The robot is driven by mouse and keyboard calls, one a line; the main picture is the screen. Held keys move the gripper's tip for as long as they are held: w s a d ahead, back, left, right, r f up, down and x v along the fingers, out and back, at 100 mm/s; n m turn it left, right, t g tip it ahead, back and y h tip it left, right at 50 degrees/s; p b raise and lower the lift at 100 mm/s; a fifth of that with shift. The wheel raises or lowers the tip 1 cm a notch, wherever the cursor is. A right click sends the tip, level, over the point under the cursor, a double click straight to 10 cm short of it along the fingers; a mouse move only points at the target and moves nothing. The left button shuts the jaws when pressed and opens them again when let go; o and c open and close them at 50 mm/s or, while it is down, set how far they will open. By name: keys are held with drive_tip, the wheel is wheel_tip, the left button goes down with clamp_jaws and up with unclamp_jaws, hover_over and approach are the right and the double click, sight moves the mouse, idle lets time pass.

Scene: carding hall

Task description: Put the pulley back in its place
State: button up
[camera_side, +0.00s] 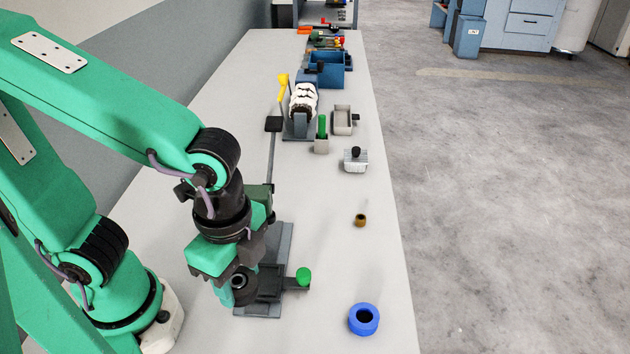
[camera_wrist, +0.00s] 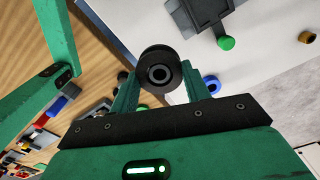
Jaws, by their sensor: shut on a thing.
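The pulley is a dark grey grooved wheel with a hole in its middle. In the wrist view the pulley (camera_wrist: 160,68) sits between the two green fingers of my gripper (camera_wrist: 158,88), which is shut on it. In the side view my gripper (camera_side: 238,277) points down, with the pulley (camera_side: 244,289) at its tip. It appears in front of a grey fixture (camera_side: 284,243) with a dark block and a green knob (camera_side: 303,277). I cannot tell whether the pulley touches the fixture. The green knob (camera_wrist: 226,43) also shows in the wrist view.
A blue ring (camera_side: 363,319) and a small brown bushing (camera_side: 360,220) stand on the pale table, right of the fixture. The table's right edge lies beyond the ring.

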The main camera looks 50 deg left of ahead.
drive_tip(key=w+d, duration=0.5)
drive_tip(key=w, duration=0.1)
hover_over(362, 283)
wheel_tip(362, 283, down, 11)
idle(0.7)
drive_tip(key=shift+d+f, duration=0.1)
drive_tip(key=shift+f, duration=1.9)
drive_tip(key=shift+f, duration=0.2)
drive_tip(key=o, duration=1.2)
drive_tip(key=shift+r, duration=0.1)
